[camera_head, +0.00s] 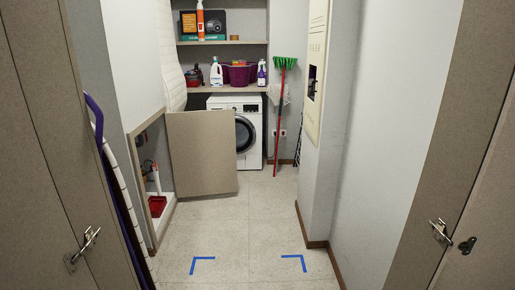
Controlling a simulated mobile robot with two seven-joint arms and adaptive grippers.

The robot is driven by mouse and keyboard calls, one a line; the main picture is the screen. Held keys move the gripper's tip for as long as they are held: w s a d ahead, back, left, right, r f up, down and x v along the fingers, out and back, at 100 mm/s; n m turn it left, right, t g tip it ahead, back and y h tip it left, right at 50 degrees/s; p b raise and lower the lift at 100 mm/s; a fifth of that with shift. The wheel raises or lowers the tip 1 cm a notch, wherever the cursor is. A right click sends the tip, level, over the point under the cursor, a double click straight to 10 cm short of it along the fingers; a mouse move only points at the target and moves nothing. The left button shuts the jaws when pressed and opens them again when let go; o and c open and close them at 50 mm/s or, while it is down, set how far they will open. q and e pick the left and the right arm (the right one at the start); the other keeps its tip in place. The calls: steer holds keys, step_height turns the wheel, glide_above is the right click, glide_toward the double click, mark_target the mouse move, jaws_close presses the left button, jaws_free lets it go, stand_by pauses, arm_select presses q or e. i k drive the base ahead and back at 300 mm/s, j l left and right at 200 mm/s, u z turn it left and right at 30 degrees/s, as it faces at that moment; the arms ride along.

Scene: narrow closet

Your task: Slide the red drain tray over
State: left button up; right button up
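The red drain tray (157,206) sits low inside an open wall recess on the left, near the recess's front edge. It is small in the view and partly cut off by the recess frame. A white pipe (156,178) comes down just above it; I cannot tell whether they touch. Neither of my grippers is in view.
A beige door panel (202,153) stands open beside the recess. Blue corner marks (202,260) lie on the clear tile floor. A washing machine (250,105) and a green broom (284,64) stand at the back. Cabinet doors flank both sides.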

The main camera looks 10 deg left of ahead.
mark_target(157, 204)
steer(key=i+u, duration=0.15)
steer(key=i, duration=0.3)
steer(key=i+l+u, duration=0.2)
steer(key=i, duration=0.25)
steer(key=i+u, duration=0.15)
steer(key=i, duration=0.3)
steer(key=i+l+u, duration=0.25)
steer(key=i+u, duration=0.2)
steer(key=i+l+u, duration=0.85)
steer(key=l, duration=0.3)
steer(key=i+l+u, duration=0.1)
steer(key=u, duration=0.25)
steer(key=l+u, duration=0.1)
steer(key=u, duration=0.3)
steer(key=i+l+u, duration=0.15)
steer(key=u, duration=0.2)
steer(key=i+l+u, duration=0.1)
steer(key=l+u, duration=0.15)
steer(key=l, duration=0.2)
steer(key=l+u, duration=0.3)
steer(key=l, duration=0.15)
steer(key=l+u, duration=0.3)
steer(key=l, duration=1.65)
